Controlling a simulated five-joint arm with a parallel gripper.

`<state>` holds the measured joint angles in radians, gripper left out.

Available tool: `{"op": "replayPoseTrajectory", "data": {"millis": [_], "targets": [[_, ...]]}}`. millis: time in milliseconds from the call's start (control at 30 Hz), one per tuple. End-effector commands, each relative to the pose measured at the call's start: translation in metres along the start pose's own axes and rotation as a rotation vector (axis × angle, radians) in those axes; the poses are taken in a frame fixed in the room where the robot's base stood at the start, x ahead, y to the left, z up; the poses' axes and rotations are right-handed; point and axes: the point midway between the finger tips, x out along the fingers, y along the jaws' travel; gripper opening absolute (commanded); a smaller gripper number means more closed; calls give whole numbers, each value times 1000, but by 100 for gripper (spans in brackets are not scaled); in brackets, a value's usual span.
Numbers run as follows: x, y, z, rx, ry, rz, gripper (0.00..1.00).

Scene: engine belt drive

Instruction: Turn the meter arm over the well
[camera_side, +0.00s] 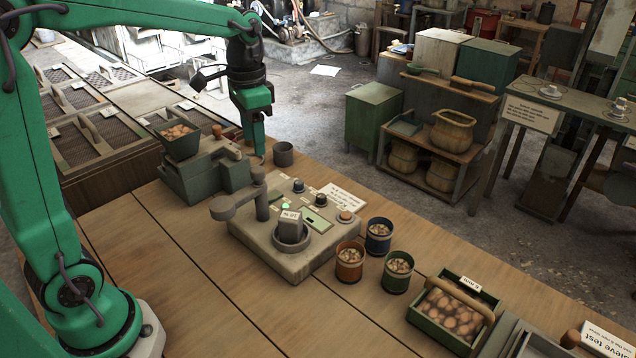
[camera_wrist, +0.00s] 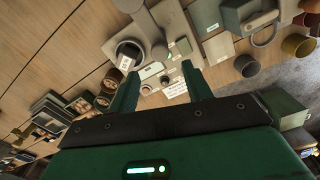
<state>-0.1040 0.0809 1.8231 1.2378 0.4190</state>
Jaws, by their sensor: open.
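The meter (camera_side: 284,262) is a beige block on the bench with a small panel and a lit green lamp. In the wrist view the well (camera_wrist: 129,46) and the meter arm's post (camera_wrist: 160,52) lie beyond my fingers. My gripper (camera_side: 259,157) points down behind the meter arm, above the bench. In the wrist view my gripper (camera_wrist: 158,70) is open and empty.
A grey-green machine with a hopper of beans (camera_side: 180,142) stands left of my gripper, and a small grey cup (camera_side: 283,154) close on its right. Bean tins (camera_side: 349,262) and a green crate (camera_side: 445,320) line the front right. Bench left of the meter is clear.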

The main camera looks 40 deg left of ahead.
Motion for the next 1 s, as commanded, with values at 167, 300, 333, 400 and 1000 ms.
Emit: {"op": "replayPoseTrajectory", "data": {"millis": [167, 300, 333, 400, 1000], "targets": [[18, 0, 0, 0, -3, 1, 49], [35, 0, 1, 0, -3, 1, 49], [39, 0, 1, 0, -3, 1, 49], [48, 1, 1, 0, -4, 2, 49], [71, 0, 0, 0, 0, 0, 49]]}}
